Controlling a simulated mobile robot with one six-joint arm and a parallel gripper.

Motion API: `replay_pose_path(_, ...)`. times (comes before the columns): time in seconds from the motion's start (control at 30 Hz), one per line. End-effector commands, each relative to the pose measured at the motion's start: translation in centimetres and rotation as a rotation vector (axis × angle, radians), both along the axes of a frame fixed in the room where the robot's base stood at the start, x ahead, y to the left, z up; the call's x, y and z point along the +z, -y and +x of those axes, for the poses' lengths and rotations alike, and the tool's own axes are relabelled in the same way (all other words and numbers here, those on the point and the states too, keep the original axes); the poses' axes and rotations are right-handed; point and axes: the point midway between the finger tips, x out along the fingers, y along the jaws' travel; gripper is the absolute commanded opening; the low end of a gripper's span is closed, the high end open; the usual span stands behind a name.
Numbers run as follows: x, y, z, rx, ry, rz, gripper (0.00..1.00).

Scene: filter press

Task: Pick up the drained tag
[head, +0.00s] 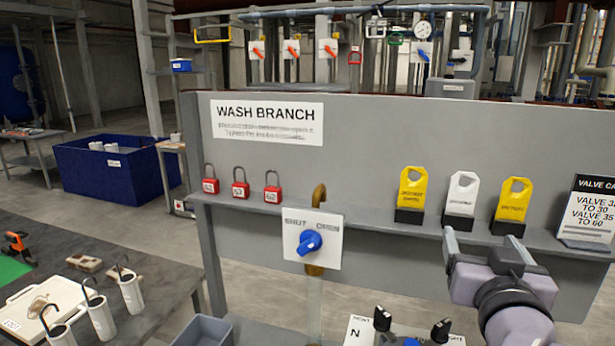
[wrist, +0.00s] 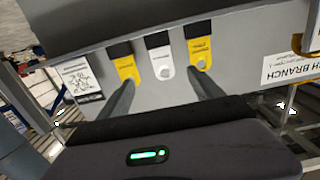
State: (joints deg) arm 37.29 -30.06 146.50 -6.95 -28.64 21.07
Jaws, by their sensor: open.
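Three tags stand in dark holders on the ledge of the grey panel: a left yellow tag (head: 412,187), a white tag (head: 460,191) and a right yellow tag (head: 513,199). Their print is too small for me to tell which is the drained tag. My gripper (head: 482,238) is open and empty, in front of and below the white and right yellow tags. The wrist view is upside down; there the white tag (wrist: 159,56) lies between my fingers, with the right yellow tag (wrist: 125,66) and the left yellow tag (wrist: 200,52) on either side.
A valve card (head: 588,208) stands right of the tags. Red padlocks (head: 240,188) sit on the ledge at left, and a blue valve handle (head: 310,242) projects below it. Switches (head: 382,320) stand low in front. The air before the tags looks clear.

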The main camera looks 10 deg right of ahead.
Motion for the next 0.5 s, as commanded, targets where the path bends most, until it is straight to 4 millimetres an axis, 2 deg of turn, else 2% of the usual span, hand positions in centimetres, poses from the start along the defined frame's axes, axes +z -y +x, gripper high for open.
replay_pose_path(0.07, 1.1, 0.8, 0.2, -0.005, 0.020, -0.028, 0.75)
replay_pose_path(0.2, 1.8, 2.3, 2.8, -0.002, 0.018, -0.031, 0.75)
replay_pose_path(0.4, 1.9, 4.6, 6.6, -0.003, 0.018, -0.031, 0.75)
replay_pose_path(0.5, 2.0, 5.1, 7.4, -0.003, 0.020, -0.028, 0.75)
